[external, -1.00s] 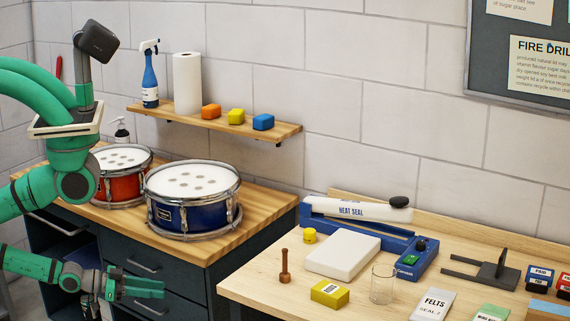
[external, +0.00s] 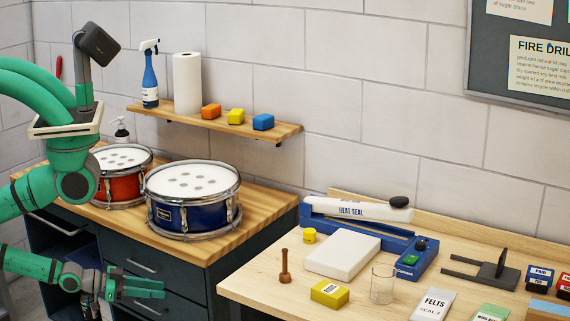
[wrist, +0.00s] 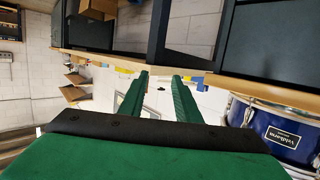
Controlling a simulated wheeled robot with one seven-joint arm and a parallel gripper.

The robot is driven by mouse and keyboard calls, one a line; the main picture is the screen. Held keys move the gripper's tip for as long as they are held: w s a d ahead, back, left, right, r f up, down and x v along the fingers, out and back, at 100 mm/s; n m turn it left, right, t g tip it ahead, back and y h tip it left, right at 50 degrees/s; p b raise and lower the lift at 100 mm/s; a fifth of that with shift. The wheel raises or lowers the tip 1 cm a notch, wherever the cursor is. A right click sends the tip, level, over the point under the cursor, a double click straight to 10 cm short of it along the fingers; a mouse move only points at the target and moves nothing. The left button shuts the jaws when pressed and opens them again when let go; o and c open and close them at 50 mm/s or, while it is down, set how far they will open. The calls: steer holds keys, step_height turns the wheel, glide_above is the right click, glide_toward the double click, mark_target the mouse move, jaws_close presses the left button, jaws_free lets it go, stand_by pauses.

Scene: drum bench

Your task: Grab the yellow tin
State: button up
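A yellow box with a label (external: 329,293) lies nearer the bench's front edge. My gripper (external: 160,289) is at the lower left, in front of the dark drawers, well away from the tin. In the wrist view my gripper (wrist: 160,75) shows two parallel green fingers, apart with nothing between them. Small yellow shapes appear far off there, but I cannot tell which is the tin.
The blue heat sealer (external: 350,222), white block (external: 343,257), brown peg-shaped tool (external: 285,266) and clear glass (external: 382,284) surround the tin's area. A blue drum (external: 192,200) and red drum (external: 122,175) stand on the left cabinet. Bare wood lies at the bench's left end.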

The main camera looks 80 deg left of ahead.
steer(key=o, duration=0.6)
